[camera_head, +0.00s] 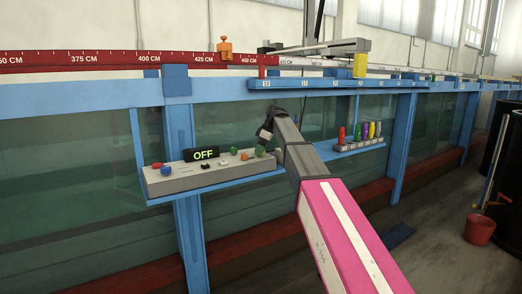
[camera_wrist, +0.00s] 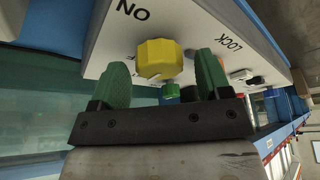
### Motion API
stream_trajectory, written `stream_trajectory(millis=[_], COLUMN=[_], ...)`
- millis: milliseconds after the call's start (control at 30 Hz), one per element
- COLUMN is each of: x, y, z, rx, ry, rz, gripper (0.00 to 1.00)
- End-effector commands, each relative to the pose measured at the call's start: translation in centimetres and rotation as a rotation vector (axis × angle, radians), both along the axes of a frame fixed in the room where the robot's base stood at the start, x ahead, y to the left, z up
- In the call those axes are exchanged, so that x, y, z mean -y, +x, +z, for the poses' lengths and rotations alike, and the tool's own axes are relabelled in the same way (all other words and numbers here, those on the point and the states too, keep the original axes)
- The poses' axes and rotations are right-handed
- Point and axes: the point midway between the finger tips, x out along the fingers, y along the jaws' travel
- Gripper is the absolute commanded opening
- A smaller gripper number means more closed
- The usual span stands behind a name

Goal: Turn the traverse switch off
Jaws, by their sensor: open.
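A grey control box (camera_head: 190,182) sits on a blue ledge at the glass flume; its pale face (camera_wrist: 108,42) shows in the wrist view. In the wrist view a yellow knob (camera_wrist: 158,58) stands on the face near the letters ON and a partly hidden label ending in F. My gripper (camera_wrist: 163,75) is open, its two green fingers to either side of the knob; contact cannot be told. In the head view my gripper (camera_head: 262,146) is at the box's right end, and the yellow knob cannot be made out.
The box also carries a red button (camera_head: 157,165) and black switches (camera_head: 206,166). A rack (camera_head: 358,145) of several coloured pieces is right of my arm. A blue rail (camera_head: 340,81) runs above. A red bucket (camera_head: 479,229) stands on the floor at right.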

Motion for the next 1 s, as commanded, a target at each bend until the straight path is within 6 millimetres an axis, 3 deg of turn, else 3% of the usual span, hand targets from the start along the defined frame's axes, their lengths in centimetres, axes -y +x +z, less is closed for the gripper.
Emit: stream_trajectory(millis=[600,1000], x=[3.6,4.0], y=[-0.6,-0.7], z=[8.8,9.7], rx=[0.001,0.0], ry=[0.0,0.0], rz=[0.0,0.0], gripper=[0.71,0.71])
